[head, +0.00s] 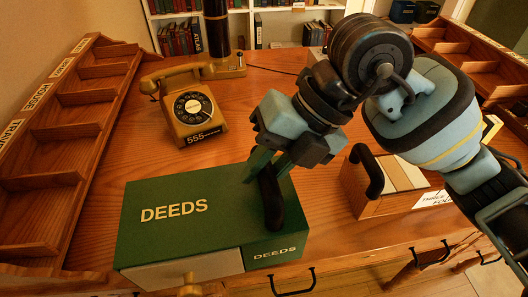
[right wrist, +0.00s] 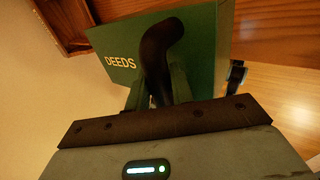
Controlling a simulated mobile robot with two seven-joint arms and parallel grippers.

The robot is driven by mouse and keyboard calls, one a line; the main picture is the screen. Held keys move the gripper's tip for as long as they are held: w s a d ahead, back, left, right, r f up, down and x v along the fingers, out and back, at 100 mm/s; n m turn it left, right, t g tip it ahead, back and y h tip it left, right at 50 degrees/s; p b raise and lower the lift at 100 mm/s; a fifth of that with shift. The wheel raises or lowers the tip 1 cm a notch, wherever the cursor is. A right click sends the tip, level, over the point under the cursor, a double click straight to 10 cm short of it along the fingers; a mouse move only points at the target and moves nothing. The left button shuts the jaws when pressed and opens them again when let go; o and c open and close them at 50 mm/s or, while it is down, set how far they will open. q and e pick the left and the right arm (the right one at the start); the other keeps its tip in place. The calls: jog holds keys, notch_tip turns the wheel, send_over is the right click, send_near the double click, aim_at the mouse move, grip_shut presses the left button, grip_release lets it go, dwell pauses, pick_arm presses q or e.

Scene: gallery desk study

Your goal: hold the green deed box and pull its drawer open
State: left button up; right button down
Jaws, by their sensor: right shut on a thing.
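The green deed box (head: 165,235), lettered DEEDS, stands at the front of the wooden desk. Its pale grey drawer front (head: 218,264) faces the near side and looks flush with the box. A black curved handle (head: 272,205) rises at the box's right end. My right gripper (head: 265,172) is shut on this handle from above. In the right wrist view, the handle (right wrist: 160,45) stands between the fingers (right wrist: 158,90), with the box (right wrist: 200,40) behind it. My left gripper is not in view.
A wooden box with a black handle (head: 367,172) stands to the right, by a paper label (head: 434,200). A yellow telephone (head: 195,108) is behind the deed box. Wooden pigeonhole racks line the left (head: 60,145) and far right (head: 450,68). Desk between telephone and arm is clear.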

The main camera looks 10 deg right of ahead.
jog(key=shift+s, duration=0.15)
dwell(0.3)
jog(key=w+f, duration=0.2)
jog(key=w, duration=0.6)
jog(key=w+d+f, duration=0.1)
jog(key=w, duration=0.7)
jog(key=shift+d+f+b, duration=0.2)
jog(key=shift+f+b, duration=0.15)
jog(key=shift+f, duration=0.05)
dwell(0.8)
jog(key=shift+s+f, duration=0.1)
dwell(0.5)
jog(key=c, duration=1.5)
grip_release()
jog(key=shift+f, duration=0.1)
jog(key=shift+o, duration=0.2)
jog(key=shift+c, duration=0.3)
jog(key=c, duration=0.6)
